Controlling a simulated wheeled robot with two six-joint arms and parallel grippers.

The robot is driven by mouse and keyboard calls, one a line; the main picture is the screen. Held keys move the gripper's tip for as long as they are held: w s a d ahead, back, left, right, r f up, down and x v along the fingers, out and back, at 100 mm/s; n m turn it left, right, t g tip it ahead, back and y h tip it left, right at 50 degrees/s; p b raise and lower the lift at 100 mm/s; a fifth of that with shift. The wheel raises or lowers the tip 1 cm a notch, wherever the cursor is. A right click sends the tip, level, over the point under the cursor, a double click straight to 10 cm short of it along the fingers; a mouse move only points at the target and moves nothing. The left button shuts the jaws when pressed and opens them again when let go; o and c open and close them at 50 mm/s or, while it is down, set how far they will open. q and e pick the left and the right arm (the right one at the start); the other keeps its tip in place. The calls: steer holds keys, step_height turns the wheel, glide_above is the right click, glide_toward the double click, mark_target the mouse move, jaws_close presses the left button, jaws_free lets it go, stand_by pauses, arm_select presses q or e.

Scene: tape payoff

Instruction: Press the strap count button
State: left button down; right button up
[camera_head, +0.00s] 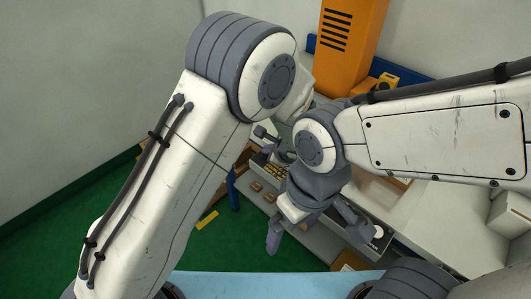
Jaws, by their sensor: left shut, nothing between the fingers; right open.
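I cannot make out the strap count button for certain in the head view. A small pale round piece (378,232) shows beside one finger of my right gripper; I cannot tell what it is. My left gripper (268,142) is shut and empty, small and partly hidden behind the arms, above the far part of the bench. My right gripper (314,232) is nearer and lower, pointing down with its fingers spread wide and nothing between them. My two arms cover much of the work area.
A tall orange machine housing (350,40) with dark slots stands at the back, with a yellow part (388,80) beside it. Several small brown blocks (270,197) lie on the grey bench. White boxes (510,215) stand at the right. Green floor (40,240) is clear at the left.

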arm_select(q)
steer(key=shift+r+p, duration=0.6)
steer(key=shift+r, duration=0.4)
step_height(320, 180, up, 5)
steer(key=p, duration=0.3)
stand_by(0.8)
steer(key=s+a+r+n+g+h, duration=0.1)
steer(key=s+r+n+g, duration=0.1)
steer(key=s, duration=0.8)
steer(key=s+a+r+n+g+h, duration=0.2)
steer(key=s+r+n+g, duration=0.1)
steer(key=s+n, duration=0.4)
steer(key=s+a+r+n+g+h, duration=0.2)
steer(key=s+r+n, duration=0.3)
steer(key=s, duration=0.8)
steer(key=shift+s+a+g, duration=0.15)
steer(key=shift+s+g, duration=0.2)
steer(key=shift+g, duration=0.25)
